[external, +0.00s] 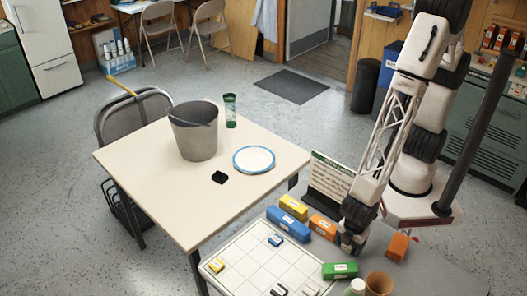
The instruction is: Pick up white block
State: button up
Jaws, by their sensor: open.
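A small whitish block (311,291) sits on the white gridded board (247,262), at the bottom edge of the external view and partly cut off. My gripper (350,243) points down beyond the board's right side, above and to the right of the whitish block and apart from it. It is open. Its fingertips are small and dark here, and I see nothing held between them. Also on the board are a blue block (276,240), a yellow block (216,265) and a dark block (280,290) just left of the whitish one.
Blue (288,224), yellow (294,207), orange (323,227) and green (340,270) larger blocks line the board's far and right sides. A brown cup (379,284) and a white cup-like thing (355,287) stand lower right. A sign (331,178) stands behind. A bucket (195,132) is on the cream table.

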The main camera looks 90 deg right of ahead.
dwell(0.3)
jog(key=c, duration=1)
jog(key=shift+r, duration=0.1)
jog(key=shift+c, duration=0.2)
notch_tip(320, 180, up, 18)
dwell(0.8)
